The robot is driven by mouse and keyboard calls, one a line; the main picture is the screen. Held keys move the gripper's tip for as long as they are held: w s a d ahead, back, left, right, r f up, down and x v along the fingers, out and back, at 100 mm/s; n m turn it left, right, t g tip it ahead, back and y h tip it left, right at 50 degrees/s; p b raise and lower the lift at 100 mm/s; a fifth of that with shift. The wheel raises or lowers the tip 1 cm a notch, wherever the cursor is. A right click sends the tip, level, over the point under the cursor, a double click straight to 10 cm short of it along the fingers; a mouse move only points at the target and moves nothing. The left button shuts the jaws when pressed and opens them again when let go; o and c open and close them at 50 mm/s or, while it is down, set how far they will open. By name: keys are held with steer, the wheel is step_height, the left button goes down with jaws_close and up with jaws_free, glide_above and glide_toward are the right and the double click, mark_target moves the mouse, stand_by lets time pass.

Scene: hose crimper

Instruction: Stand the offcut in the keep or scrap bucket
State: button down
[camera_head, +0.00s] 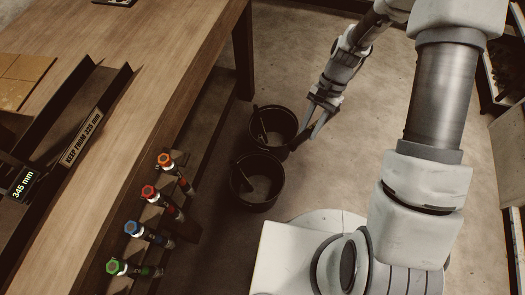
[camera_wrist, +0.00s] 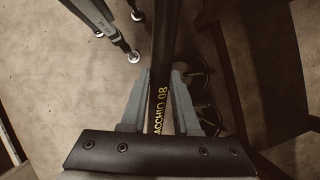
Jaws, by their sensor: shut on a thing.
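My gripper (camera_head: 308,130) points down at the right side of the far black bucket (camera_head: 288,144) in the head view. In the wrist view its two fingers (camera_wrist: 160,80) are shut on the offcut (camera_wrist: 160,55), a black hose with yellow lettering. Only part of the lettering shows, and the offcut is hard to make out in the head view. The near black bucket (camera_head: 262,203) stands on the floor just in front of the far one. A dark, thin piece leans inside each bucket; I cannot tell what it is. Bucket labels are not readable.
The wooden bench (camera_head: 150,60) stands left of the buckets. A display (camera_head: 22,185) reads 345 mm, and a sign (camera_head: 82,138) reads KEEP FROM 330 mm. Several colour-capped fittings (camera_head: 148,192) line the bench's side. Open floor (camera_head: 300,60) lies beyond the buckets.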

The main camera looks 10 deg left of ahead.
steer(key=w+a+f+m+t+y+b, duration=0.3)
steer(key=a+f+m+y+b, duration=0.5)
steer(key=f, duration=0.4)
steer(key=w+a+f+m+t+y+b, duration=0.25)
steer(key=a+f+m+y+b, duration=0.4)
steer(key=f+b, duration=0.5)
step_height(320, 180, down, 25)
steer(key=n+y+b, duration=0.1)
steer(key=b, duration=0.8)
steer(key=shift+a, duration=0.3)
steer(key=shift+t, duration=0.25)
steer(key=c, duration=0.6)
jaws_free()
